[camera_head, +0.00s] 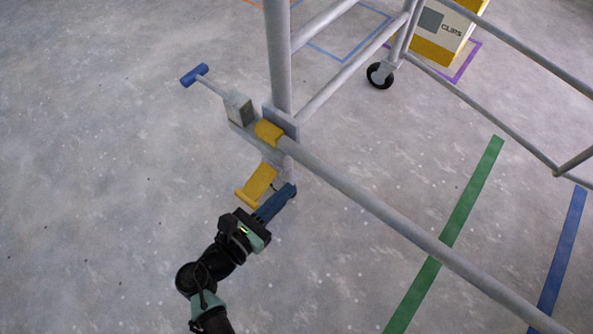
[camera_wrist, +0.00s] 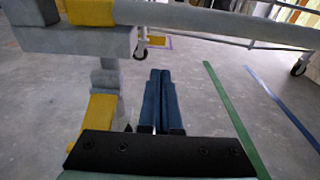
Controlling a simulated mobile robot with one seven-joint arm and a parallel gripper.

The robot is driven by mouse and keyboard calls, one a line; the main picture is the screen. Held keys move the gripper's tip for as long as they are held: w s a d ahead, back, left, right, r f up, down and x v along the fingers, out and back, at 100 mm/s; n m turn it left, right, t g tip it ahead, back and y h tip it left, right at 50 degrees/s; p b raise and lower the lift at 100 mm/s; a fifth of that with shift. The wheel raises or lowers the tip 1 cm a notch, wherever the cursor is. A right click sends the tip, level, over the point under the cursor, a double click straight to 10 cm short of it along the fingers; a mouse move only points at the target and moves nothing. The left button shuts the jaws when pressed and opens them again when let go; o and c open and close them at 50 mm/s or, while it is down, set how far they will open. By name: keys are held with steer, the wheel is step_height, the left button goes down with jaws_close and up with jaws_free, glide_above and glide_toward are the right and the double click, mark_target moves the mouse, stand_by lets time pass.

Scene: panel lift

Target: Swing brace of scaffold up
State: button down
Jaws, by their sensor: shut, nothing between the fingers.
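The scaffold's grey upright post (camera_head: 279,55) stands at the middle top of the head view. A long grey bar (camera_head: 400,222), possibly the brace, runs from a yellow collar (camera_head: 268,132) at the post toward the lower right; it also crosses the top of the wrist view (camera_wrist: 220,24). A yellow bent plate (camera_head: 257,184) sits below the collar and shows at left in the wrist view (camera_wrist: 96,125). My gripper (camera_head: 289,191) has its blue fingers together and empty, just right of the yellow plate and below the bar. The fingers point forward in the wrist view (camera_wrist: 160,80).
A blue-ended handle (camera_head: 195,75) sticks out left of the post beside a grey block (camera_head: 239,109). A black caster (camera_head: 380,75) and a yellow-and-white box (camera_head: 440,32) are farther back. Floor stripes, green (camera_head: 460,210) and blue (camera_head: 560,255), lie right. The left floor is clear.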

steer(key=f+b+x, duration=0.1)
steer(key=b+x, duration=0.2)
steer(key=x, duration=0.3)
steer(key=shift+s+a+r+b, duration=0.15)
steer(key=shift+s+r, duration=0.05)
steer(key=shift+r, duration=1.05)
steer(key=shift+s+a+r+b, duration=0.15)
steer(key=shift+r, duration=1.1)
steer(key=shift+r, duration=0.15)
